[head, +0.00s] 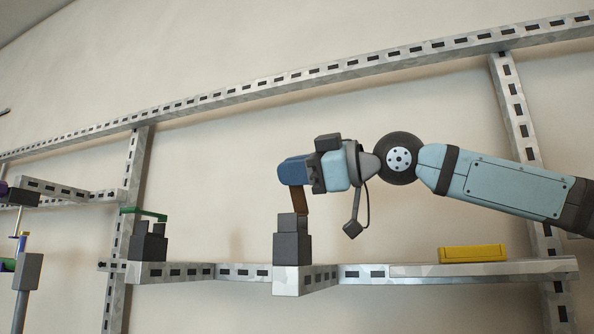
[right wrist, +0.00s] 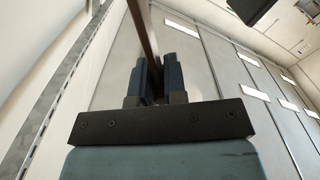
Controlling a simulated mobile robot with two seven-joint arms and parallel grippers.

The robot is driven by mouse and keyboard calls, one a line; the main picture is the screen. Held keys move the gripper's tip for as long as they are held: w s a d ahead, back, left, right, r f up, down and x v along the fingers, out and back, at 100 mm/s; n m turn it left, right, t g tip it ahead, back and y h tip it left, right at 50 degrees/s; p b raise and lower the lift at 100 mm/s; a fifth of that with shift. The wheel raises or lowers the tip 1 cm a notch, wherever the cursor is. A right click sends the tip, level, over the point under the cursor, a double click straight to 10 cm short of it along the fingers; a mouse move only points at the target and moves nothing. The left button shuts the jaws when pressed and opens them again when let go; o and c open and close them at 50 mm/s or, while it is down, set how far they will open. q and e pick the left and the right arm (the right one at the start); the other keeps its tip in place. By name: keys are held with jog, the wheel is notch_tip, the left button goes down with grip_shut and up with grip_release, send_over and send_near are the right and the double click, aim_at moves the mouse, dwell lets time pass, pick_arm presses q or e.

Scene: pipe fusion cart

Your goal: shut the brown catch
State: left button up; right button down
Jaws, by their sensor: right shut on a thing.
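The brown catch (head: 299,199) stands up, slightly tilted, from the top of a dark grey block (head: 292,242) on the metal rail. My right gripper (head: 294,173) reaches in from the right, and its blue fingers are shut on the upper part of the brown catch. In the right wrist view the brown catch (right wrist: 143,32) runs as a thin bar between the two fingers (right wrist: 154,80). The fingers hide its upper end in the head view. My left gripper is not in view.
A green catch (head: 146,214) lies nearly level above another dark block (head: 149,244) to the left. A yellow block (head: 472,253) rests on the rail (head: 420,270) to the right. Slotted metal uprights and a top rail (head: 300,78) frame the wall.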

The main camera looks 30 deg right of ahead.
jog(key=shift+s+a+f+n, duration=0.2)
jog(key=shift+s+a+n, duration=0.1)
jog(key=shift+n, duration=0.3)
jog(key=c, duration=1.3)
grip_release()
jog(key=b+v, duration=0.2)
jog(key=v, duration=1.1)
jog(key=shift+s+d, duration=0.25)
jog(key=shift+d, duration=0.05)
jog(key=shift+o, duration=0.7)
jog(key=shift+f, duration=0.1)
